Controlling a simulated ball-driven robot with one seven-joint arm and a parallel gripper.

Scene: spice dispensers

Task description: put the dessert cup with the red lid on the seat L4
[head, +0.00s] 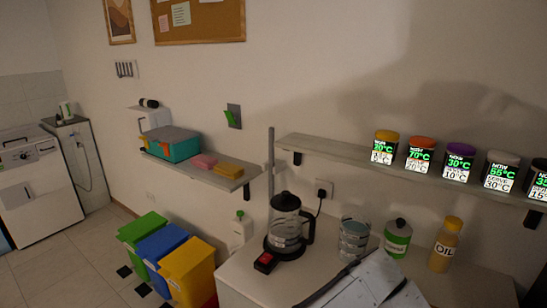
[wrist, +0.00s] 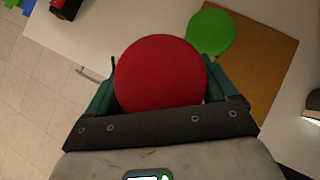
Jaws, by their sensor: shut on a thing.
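The dessert cup with the red lid (wrist: 160,72) shows from above in the wrist view; its round red lid hides the body below. My gripper (wrist: 160,84) is shut on it, with a teal finger on each side. In the wrist view the cup is over or near a pale counter (wrist: 95,35); I cannot tell its height. In the head view neither the gripper nor the red-lidded cup can be made out. I cannot identify the seat L4 in either view.
A green disc (wrist: 210,32) overlaps a brown board (wrist: 262,60). In the head view, a coffee maker (head: 287,228), glass jar (head: 353,238), green-banded container (head: 397,238) and oil bottle (head: 445,243) stand on the counter. Several lidded jars line the right wall shelf (head: 335,151). Coloured bins (head: 187,270) stand left.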

